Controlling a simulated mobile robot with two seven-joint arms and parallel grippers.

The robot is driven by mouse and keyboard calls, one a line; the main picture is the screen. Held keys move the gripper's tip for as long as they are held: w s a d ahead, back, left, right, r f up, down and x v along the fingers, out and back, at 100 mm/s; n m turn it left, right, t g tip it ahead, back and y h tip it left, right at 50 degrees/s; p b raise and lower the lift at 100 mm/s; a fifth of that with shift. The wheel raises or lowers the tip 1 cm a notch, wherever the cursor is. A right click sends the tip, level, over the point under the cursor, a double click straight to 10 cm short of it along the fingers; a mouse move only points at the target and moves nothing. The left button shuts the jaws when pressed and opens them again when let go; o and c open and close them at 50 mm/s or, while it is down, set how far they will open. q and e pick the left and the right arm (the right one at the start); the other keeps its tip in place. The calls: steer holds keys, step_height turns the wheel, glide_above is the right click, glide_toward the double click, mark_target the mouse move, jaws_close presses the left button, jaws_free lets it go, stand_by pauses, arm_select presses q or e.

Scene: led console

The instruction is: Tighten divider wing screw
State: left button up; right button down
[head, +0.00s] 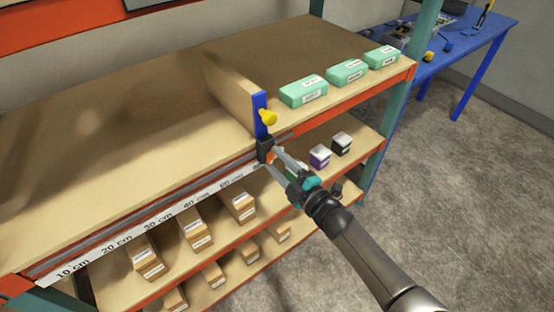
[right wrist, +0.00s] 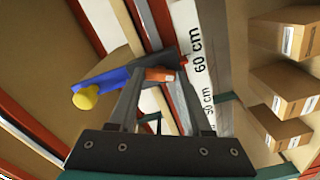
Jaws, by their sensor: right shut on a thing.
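The divider (head: 229,88) is a tan panel standing upright across the top shelf, with a blue front post (head: 260,112) and a yellow knob (head: 268,117). A dark clamp (head: 265,146) at the foot of the post sits on the shelf's front rail. The orange wing screw (right wrist: 158,74) sticks out of this clamp. My right gripper (head: 273,157) reaches in from the lower right, its fingertips at the clamp; in the right wrist view the screw lies between them, and the gripper is shut on it. The fingers partly hide the screw in the head view. My left gripper is not in view.
A ruler strip (head: 160,221) with cm marks runs along the shelf front. Green boxes (head: 304,91) stand right of the divider; the top shelf left of it is bare. Cardboard boxes (head: 195,229) fill lower shelves. A blue table (head: 470,40) stands behind at right.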

steer(key=shift+d+f+m, duration=0.15)
steer(key=shift+f+m, duration=0.05)
steer(key=shift+m, duration=1)
steer(key=shift+s, duration=0.1)
steer(key=c, duration=0.8)
jaws_free()
steer(key=shift+f, duration=0.1)
steer(key=o, duration=0.3)
steer(key=shift+s+d, duration=0.1)
steer(key=shift+s, duration=0.05)
steer(key=shift+o, duration=0.9)
steer(key=shift+r, duration=0.25)
steer(key=p+v, duration=0.1)
steer(key=v, duration=1.4)
steer(key=shift+p, duration=0.3)
